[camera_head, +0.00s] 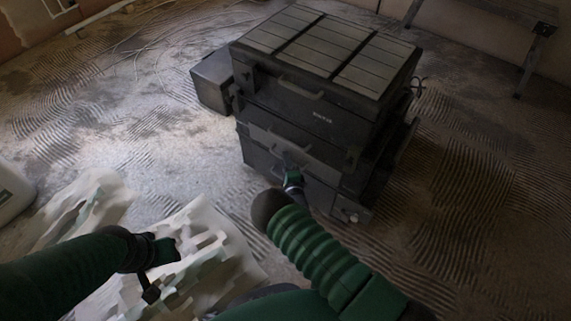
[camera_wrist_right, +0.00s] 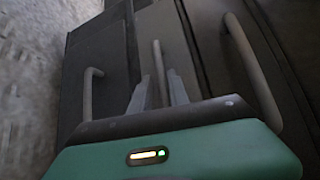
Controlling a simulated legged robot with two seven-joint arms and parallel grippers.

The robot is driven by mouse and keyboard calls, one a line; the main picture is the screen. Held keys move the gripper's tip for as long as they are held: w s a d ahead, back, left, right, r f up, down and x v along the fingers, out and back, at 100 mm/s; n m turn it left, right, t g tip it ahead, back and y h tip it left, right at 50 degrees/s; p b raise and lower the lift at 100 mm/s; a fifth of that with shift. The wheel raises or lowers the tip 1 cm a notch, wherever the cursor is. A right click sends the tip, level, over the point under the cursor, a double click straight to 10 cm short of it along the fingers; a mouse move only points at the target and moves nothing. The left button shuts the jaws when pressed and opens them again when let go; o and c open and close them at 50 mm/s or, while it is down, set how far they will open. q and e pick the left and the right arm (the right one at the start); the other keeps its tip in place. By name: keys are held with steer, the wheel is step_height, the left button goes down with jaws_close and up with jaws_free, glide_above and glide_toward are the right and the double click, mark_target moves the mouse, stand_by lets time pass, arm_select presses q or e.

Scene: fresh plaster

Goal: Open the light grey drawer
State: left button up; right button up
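The light grey drawer (camera_head: 275,143) is a lighter front low on the dark cabinet, and it looks closed. Its front also shows in the right wrist view (camera_wrist_right: 172,28), with a bar handle (camera_wrist_right: 158,62). My right gripper (camera_head: 293,174) is at the drawer front. In the wrist view its two fingers (camera_wrist_right: 160,90) lie on either side of the handle; I cannot tell whether they press on it. My left gripper (camera_head: 160,271) is open and empty at lower left, away from the cabinet, above pale plaster-covered material.
The dark cabinet's slatted top (camera_head: 320,42) is bare. Another handle (camera_head: 300,89) sits above, and the wrist view shows a neighbouring handle (camera_wrist_right: 88,95). A dark box (camera_head: 212,82) stands left of the cabinet. Pale crumpled material (camera_head: 205,225) lies at front left.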

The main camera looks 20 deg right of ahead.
steer(key=shift+w, duration=0.2)
steer(key=c, duration=0.4)
jaws_close()
steer(key=shift+s+f, duration=0.1)
steer(key=shift+s, duration=0.05)
stand_by(0.8)
